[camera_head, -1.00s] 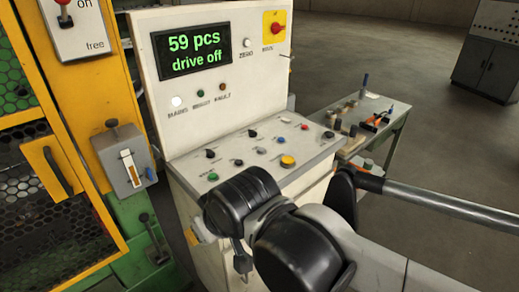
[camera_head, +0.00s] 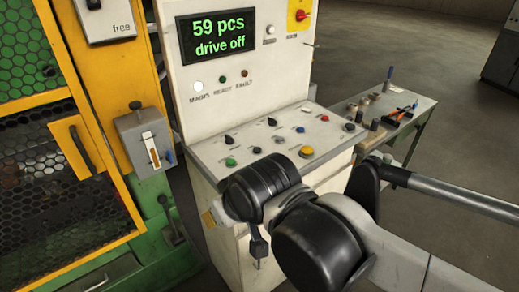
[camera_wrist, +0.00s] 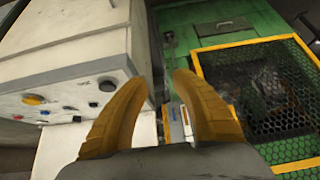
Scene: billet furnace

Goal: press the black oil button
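The sloping control panel (camera_head: 212,151) carries several small buttons and knobs. Black ones show at its left (camera_head: 229,139), front middle (camera_head: 257,150), back (camera_head: 272,121) and right end (camera_head: 349,127). Their labels are too small to read, so I cannot tell which is the oil button. In the wrist view a black round control (camera_wrist: 107,85) shows on the panel face, left of my fingers. My gripper (camera_wrist: 159,80) is open, its two tan fingers apart with nothing between them.
A yellow button (camera_head: 306,151), green button (camera_head: 231,162) and red button (camera_head: 325,118) sit among the black ones. The upright display (camera_head: 217,36) reads "59 pcs drive off". A yellow-green caged machine (camera_head: 45,170) stands left, a tool table (camera_head: 420,103) right.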

